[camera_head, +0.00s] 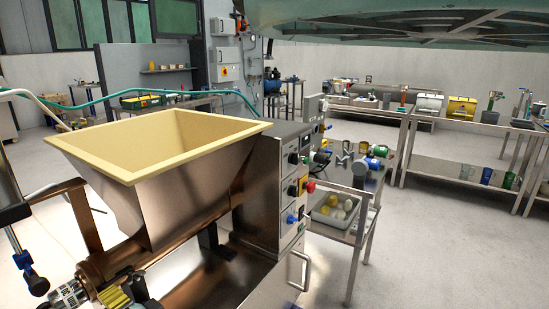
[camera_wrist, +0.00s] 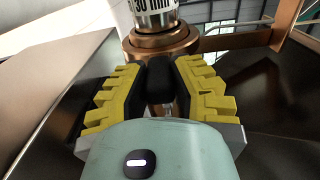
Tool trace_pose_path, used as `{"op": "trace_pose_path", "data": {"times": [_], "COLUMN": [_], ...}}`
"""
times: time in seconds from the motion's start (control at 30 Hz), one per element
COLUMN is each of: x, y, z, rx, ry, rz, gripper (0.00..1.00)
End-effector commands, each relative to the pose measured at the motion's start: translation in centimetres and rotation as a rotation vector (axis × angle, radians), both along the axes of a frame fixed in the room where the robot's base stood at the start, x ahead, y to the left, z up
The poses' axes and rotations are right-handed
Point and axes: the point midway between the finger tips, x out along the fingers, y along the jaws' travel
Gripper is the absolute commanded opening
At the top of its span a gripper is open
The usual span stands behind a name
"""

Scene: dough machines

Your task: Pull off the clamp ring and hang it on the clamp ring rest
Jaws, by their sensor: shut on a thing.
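My gripper (camera_wrist: 160,78) has yellow, stepped fingers with black pads. It is shut on a black grip piece (camera_wrist: 159,88), which I take to be part of the clamp ring. Just beyond the fingers is a copper-coloured round collar (camera_wrist: 160,46), with a silver cylinder (camera_wrist: 154,14) marked "30 mm" behind it. I cannot tell whether the ring still touches the cylinder. In the head view my gripper (camera_head: 117,296) is at the lower left, beside the machine's outlet, and the labelled cylinder (camera_head: 68,296) shows to its left. I cannot make out the clamp ring rest.
The dough machine's steel hopper (camera_head: 190,190) with its cream rim (camera_head: 215,128) rises behind my gripper. Its control box (camera_head: 290,185) stands to the right. A side table (camera_head: 340,235) carries a tray with pale and yellow pieces. The floor at the right is clear.

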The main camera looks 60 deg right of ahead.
Motion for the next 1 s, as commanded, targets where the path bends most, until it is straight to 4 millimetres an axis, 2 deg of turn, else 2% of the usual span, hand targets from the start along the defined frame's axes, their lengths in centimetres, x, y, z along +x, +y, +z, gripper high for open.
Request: {"op": "trace_pose_path", "data": {"times": [0.77, 1.0], "x": [0.1, 0.1], "y": [0.6, 1.3], "z": [0.0, 0.1], "rx": [0.0, -0.001], "ry": [-0.001, -0.003], "rz": [0.002, 0.002], "gripper": [0.0, 0.0]}}
